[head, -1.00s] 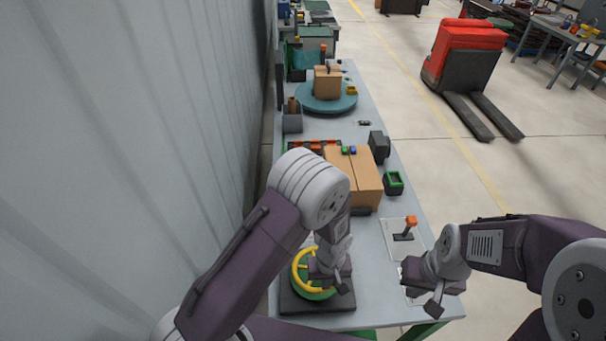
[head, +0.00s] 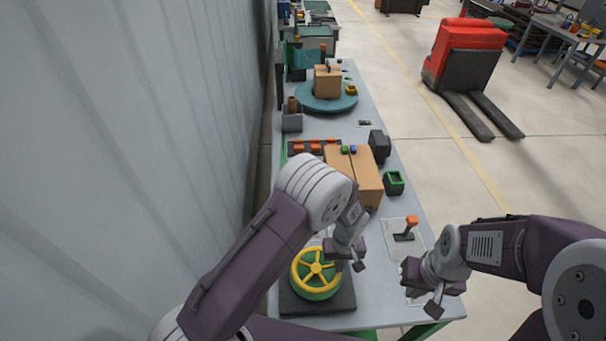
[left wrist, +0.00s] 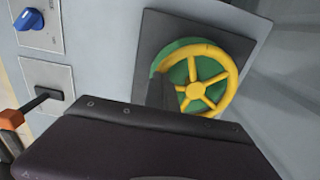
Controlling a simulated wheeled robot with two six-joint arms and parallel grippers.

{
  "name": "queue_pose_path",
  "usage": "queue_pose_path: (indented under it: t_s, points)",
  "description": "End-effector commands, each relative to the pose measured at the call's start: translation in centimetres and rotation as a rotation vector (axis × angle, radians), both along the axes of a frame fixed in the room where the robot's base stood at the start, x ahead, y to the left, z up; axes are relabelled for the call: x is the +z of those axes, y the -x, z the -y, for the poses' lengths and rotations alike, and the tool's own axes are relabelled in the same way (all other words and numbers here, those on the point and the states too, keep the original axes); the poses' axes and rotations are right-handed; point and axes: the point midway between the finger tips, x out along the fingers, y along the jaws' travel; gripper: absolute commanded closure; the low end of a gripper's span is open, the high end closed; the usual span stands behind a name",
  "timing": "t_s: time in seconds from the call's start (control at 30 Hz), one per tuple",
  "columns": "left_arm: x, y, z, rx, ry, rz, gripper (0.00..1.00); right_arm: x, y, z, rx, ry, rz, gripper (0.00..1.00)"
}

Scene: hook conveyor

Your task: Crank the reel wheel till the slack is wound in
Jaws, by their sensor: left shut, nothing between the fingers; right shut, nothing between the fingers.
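The reel wheel (head: 317,268) is a yellow spoked wheel on a green drum, on a dark square base (head: 318,302) at the near end of the bench. It also shows in the left wrist view (left wrist: 203,90), partly hidden at its lower left by my gripper. My left gripper (head: 359,265) is shut and empty at the right side of the wheel in the head view; whether it touches the rim I cannot tell. My right gripper (head: 434,308) is shut and empty at the bench's right edge. I cannot make out any slack line.
A lever with an orange knob (head: 411,221) stands on a pale plate right of the wheel. A blue knob (left wrist: 28,19) shows in the left wrist view. Cardboard boxes (head: 367,183) and a green-rimmed bin (head: 394,183) stand farther back. A grey wall (head: 130,120) runs along the left.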

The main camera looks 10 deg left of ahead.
Motion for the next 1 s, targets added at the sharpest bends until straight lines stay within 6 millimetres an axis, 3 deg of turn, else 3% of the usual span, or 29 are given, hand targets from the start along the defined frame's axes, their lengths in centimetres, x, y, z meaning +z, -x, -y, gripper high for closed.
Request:
queue_pose_path:
  t_s: [0.17,0.43,0.77,1.0]
  points:
    - [0.0,-0.1,-0.1,0.0,0.0,0.0,1.0,0.0,0.0,0.0,0.0,0.0,0.0,1.0]
    - [0.0,-3.2,-0.9,0.002,0.001,0.001,1.0,-0.5,0.0,0.0,0.0,0.0,0.0,1.0]
    - [0.1,-3.4,-1.1,0.0,0.0,0.0,1.0,-0.5,0.0,0.0,0.0,0.0,0.0,1.0]
    - [0.0,-5.3,-3.0,0.004,0.001,0.002,1.0,-0.8,0.0,0.0,0.0,0.0,0.0,1.0]
